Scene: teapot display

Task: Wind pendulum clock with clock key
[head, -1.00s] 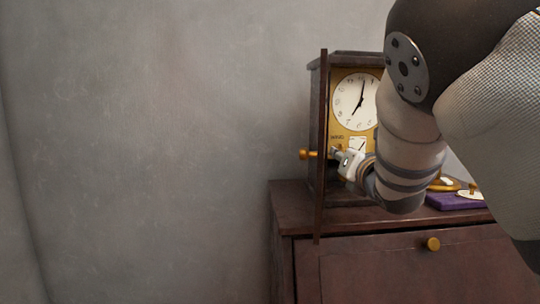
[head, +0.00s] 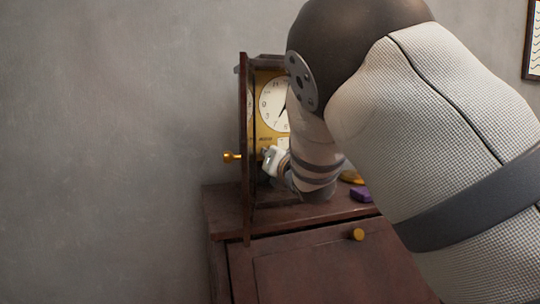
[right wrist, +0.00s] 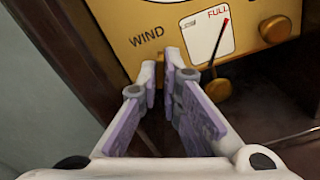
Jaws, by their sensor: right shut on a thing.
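The pendulum clock (head: 272,100) stands on a dark wooden cabinet, its glass-fronted door (head: 246,150) swung open towards me. Its white dial is partly covered by my right arm. In the right wrist view the gold clock panel (right wrist: 118,20) bears the word WIND and a small white gauge (right wrist: 207,40), whose red hand points near FULL. My right gripper (head: 268,162) is at the lower front of the clock. In the right wrist view its two fingers (right wrist: 164,75) are close together below the panel. What they hold, likely the clock key, is hidden between them. My left gripper is out of view.
A gold door knob (head: 232,157) sticks out left of the clock. Gold knobs (right wrist: 275,28) (right wrist: 217,89) show close right of my fingers. A purple item (head: 361,194) lies on the cabinet top (head: 225,205), right of my arm. The left wall side is free.

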